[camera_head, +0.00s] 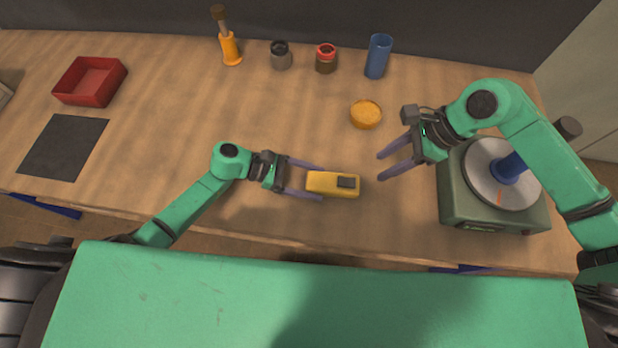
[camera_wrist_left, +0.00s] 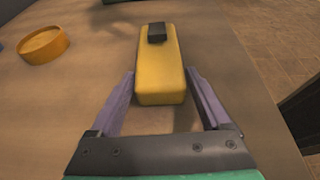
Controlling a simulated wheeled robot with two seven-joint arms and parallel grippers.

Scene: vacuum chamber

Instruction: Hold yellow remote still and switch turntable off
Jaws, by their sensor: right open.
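The yellow remote (camera_head: 325,183) lies on the wooden table, with a dark button block (camera_head: 346,182) near its right end. My left gripper (camera_head: 321,182) is open, its fingers on either side of the remote's left end. In the left wrist view the remote (camera_wrist_left: 160,75) sits ahead between the fingertips (camera_wrist_left: 162,80), with gaps visible beside it. My right gripper (camera_head: 379,167) is open and empty, to the right of the remote and apart from it. The turntable (camera_head: 450,205) is a green box with a grey disc and a blue object on it, partly hidden by my right arm.
An orange round dish (camera_head: 366,114) lies behind the remote. A red tray (camera_head: 91,82) and a dark mat (camera_head: 63,147) are at the left. An orange-handled tool (camera_head: 230,48), two jars (camera_head: 281,56) and a blue cylinder (camera_head: 378,56) stand at the back. The table's left middle is clear.

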